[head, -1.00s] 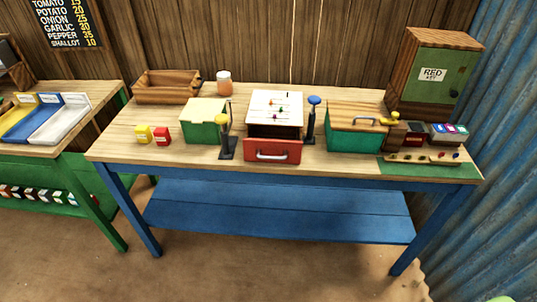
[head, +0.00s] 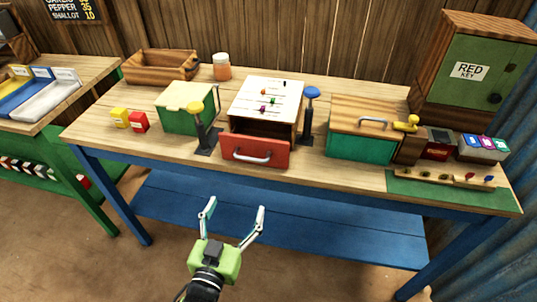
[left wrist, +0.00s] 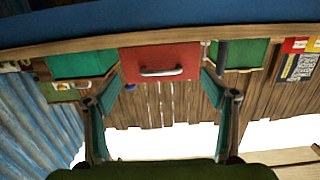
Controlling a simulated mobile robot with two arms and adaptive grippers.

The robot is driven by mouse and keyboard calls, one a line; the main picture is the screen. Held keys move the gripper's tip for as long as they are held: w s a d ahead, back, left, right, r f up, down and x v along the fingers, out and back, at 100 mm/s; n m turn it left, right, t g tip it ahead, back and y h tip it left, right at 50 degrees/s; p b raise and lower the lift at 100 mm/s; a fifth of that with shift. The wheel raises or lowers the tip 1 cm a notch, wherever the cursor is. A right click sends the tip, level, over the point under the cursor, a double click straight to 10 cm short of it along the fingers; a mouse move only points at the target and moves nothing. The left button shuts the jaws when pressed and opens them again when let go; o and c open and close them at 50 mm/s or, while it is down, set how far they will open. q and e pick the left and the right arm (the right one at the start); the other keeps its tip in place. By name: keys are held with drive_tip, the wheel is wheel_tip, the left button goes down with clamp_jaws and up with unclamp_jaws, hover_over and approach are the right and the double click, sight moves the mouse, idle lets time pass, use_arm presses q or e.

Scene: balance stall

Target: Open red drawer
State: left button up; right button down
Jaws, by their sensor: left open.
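The red drawer (head: 254,150) has a silver bar handle and sits in the front of a white-topped box (head: 265,98) on the workbench. A dark gap shows above and behind its front, so it looks slightly out; how far I cannot tell. My left gripper (head: 235,205) is open and empty, in front of the bench and below the drawer in the head view, apart from it. In the left wrist view, which is upside down, the red drawer front (left wrist: 160,58) shows ahead between the spread fingers. My right gripper is not in view.
A pale green box (head: 185,108) stands left, a wood-lidded green box (head: 360,148) right. The bench's blue lower shelf (head: 330,235) lies beneath. Space before the drawer is free.

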use_arm(q)
wheel_tip(320, 180, up, 4)
drive_tip(key=t, duration=0.1)
approach(251, 159)
drive_tip(key=w, duration=0.2)
drive_tip(key=x, duration=0.4)
drive_tip(key=p+x, duration=0.1)
drive_tip(key=x, duration=0.3)
drive_tip(key=shift+w+d+f, duration=0.2)
drive_tip(key=shift+w+d, duration=0.05)
drive_tip(key=shift+d, duration=0.05)
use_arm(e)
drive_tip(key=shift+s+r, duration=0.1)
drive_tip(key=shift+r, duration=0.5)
